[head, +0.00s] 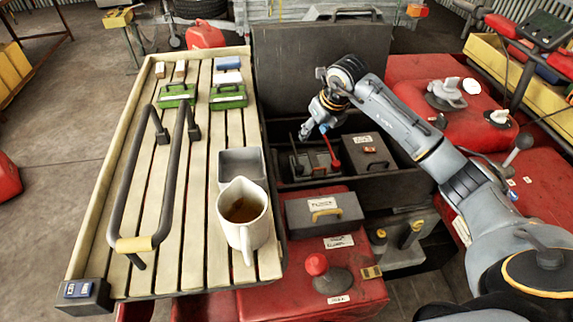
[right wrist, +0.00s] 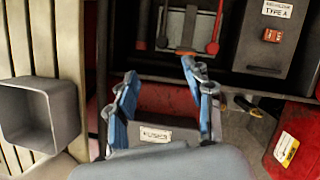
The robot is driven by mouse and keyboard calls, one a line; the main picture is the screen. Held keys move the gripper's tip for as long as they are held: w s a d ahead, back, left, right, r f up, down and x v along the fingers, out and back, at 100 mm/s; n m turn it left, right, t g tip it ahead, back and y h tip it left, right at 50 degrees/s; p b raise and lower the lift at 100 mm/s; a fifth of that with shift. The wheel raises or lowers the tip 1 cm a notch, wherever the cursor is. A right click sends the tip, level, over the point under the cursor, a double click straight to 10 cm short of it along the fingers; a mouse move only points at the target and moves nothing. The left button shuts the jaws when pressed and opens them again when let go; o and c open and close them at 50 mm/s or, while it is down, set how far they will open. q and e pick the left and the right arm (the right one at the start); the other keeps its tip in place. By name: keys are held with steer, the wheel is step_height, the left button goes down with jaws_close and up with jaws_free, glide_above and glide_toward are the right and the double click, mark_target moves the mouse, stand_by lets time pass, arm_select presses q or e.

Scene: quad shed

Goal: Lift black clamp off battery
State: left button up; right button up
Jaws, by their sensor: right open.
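The battery (right wrist: 187,28) sits in the open dark compartment; it also shows in the head view (head: 312,163), partly hidden by dark parts on it. The black clamp (right wrist: 162,30) appears as a dark upright piece at the battery's left side. A red clamp (right wrist: 213,32) stands at its right side, also seen in the head view (head: 331,153). My right gripper (right wrist: 160,68) is open and empty, its blue fingers apart on the near side of the battery. In the head view the right gripper (head: 307,130) is over the compartment, close to the clamps. My left gripper is not in view.
A labelled dark box (head: 368,152) stands right of the battery, and a grey box with a yellow handle (head: 324,212) nearer. The raised dark lid (head: 320,75) is behind. The slatted rack (head: 190,250) at left carries a mug (head: 243,222) and a square cup (head: 242,165).

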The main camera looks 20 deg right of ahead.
step_height(320, 180, down, 5)
steer(key=b, duration=0.5)
glide_toward(300, 167)
steer(key=x, duration=0.8)
steer(key=shift+a+f, duration=0.1)
steer(key=shift+f, duration=0.25)
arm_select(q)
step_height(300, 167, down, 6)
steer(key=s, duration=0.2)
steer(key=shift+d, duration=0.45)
arm_select(e)
jaws_close()
